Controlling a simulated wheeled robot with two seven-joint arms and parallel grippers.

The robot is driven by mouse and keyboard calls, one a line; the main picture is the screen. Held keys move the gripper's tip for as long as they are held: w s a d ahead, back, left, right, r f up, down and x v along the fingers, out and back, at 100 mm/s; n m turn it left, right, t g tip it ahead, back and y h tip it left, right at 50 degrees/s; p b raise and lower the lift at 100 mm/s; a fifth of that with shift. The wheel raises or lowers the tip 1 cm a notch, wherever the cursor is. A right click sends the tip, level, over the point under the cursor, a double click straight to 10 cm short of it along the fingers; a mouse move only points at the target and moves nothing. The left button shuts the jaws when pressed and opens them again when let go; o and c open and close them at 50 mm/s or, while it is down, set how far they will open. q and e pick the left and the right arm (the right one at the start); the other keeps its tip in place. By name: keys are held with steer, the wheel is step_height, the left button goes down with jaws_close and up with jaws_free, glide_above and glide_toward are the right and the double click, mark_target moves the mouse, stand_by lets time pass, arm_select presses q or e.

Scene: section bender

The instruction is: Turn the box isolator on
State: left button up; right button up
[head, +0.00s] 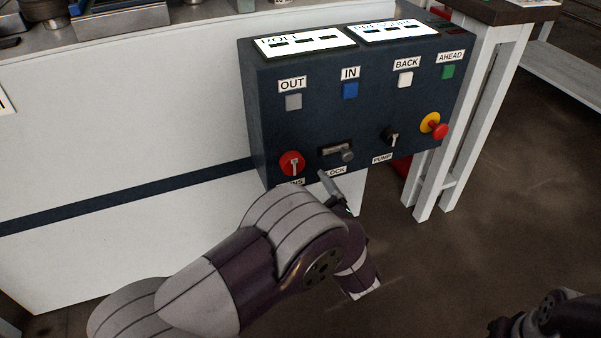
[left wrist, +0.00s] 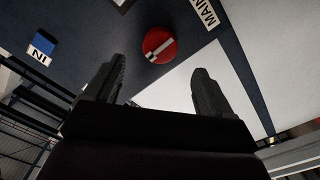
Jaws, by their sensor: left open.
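The box isolator is a round red rotary switch (head: 292,163) with a pale bar handle, at the lower left of the dark control box (head: 330,118). Its bar looks roughly upright in the head view. The label below it is partly hidden by my left arm; the left wrist view shows the red switch (left wrist: 160,45) with a label beginning "MAIN" (left wrist: 203,12). My left gripper (head: 334,190) is just below and right of the switch, mostly behind my wrist. In the left wrist view its jaws (left wrist: 158,88) are apart and empty, with the switch beyond them. My right arm shows at the lower right.
A key lock (head: 338,152), a black pump switch (head: 391,137) and a red-and-yellow stop button (head: 434,125) sit right of the isolator. OUT, IN, BACK and AHEAD buttons are above. A white-legged table (head: 470,110) stands at the right. Floor below is open.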

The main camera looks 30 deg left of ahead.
mark_target(295, 167)
arm_select(q)
steer(key=b+x, duration=0.1)
steer(key=x, duration=0.1)
steer(key=b+x, duration=0.1)
steer(key=x, duration=0.2)
steer(key=b+x, duration=0.1)
steer(key=x, duration=0.1)
steer(key=shift+w+a+f, duration=0.25)
steer(key=shift+w+a+r, duration=0.2)
steer(key=shift+w+a, duration=0.15)
steer(key=shift+a, duration=0.05)
steer(key=c, duration=1.1)
steer(key=shift+o, duration=0.2)
